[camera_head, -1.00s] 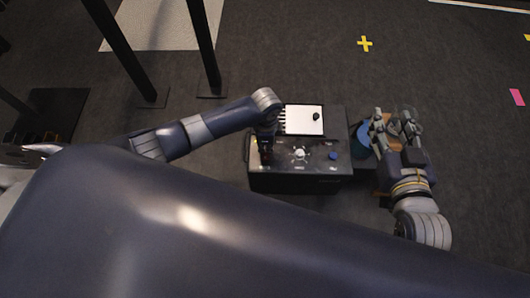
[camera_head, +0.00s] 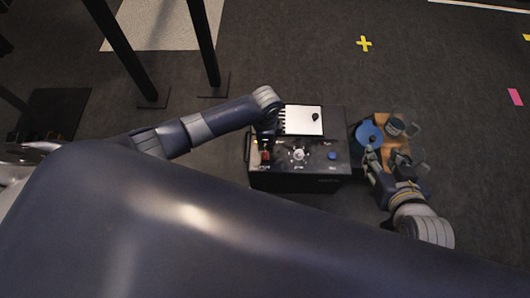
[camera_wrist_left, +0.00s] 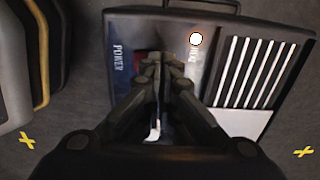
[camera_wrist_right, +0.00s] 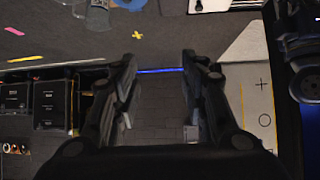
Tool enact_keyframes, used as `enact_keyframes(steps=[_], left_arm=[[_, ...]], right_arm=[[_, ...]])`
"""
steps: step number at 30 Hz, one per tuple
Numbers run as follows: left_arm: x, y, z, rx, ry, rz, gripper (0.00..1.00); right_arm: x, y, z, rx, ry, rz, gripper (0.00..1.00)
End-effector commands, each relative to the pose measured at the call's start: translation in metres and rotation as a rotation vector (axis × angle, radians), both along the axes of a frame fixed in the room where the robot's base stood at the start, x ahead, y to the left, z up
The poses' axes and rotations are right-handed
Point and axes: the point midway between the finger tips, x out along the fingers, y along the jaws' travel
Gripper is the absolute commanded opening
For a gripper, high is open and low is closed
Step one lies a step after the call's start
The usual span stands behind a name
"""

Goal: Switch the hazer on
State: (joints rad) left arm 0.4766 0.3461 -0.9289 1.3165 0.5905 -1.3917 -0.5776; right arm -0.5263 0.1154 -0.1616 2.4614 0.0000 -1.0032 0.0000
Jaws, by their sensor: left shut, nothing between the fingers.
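The hazer (camera_head: 340,118) is a black box on the dark floor in the middle of the head view. Its top panel has a red switch (camera_head: 265,156) at the left, a white knob (camera_head: 299,155) and a blue button (camera_head: 332,156). My left gripper (camera_head: 266,137) is shut and empty over the panel's left end, by the red switch. A round pale lamp (camera_wrist_left: 196,39) with an orange rim is nearby. My right gripper (camera_wrist_right: 160,66) is open and empty.
A white panel with a black knob (camera_head: 315,117) lies at the hazer's back. Dark posts (camera_head: 205,45) stand behind left.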

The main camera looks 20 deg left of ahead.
Motion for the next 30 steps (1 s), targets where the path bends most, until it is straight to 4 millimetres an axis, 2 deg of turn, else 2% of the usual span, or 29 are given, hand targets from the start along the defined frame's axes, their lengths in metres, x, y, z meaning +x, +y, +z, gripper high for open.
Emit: enact_keyframes(steps=[30], left_arm=[[0.0,0.0,0.014,0.0,0.0,0.0,0.0]], right_arm=[[-0.067,-0.024,-0.042,-0.077,0.355,-0.027,0.4]])
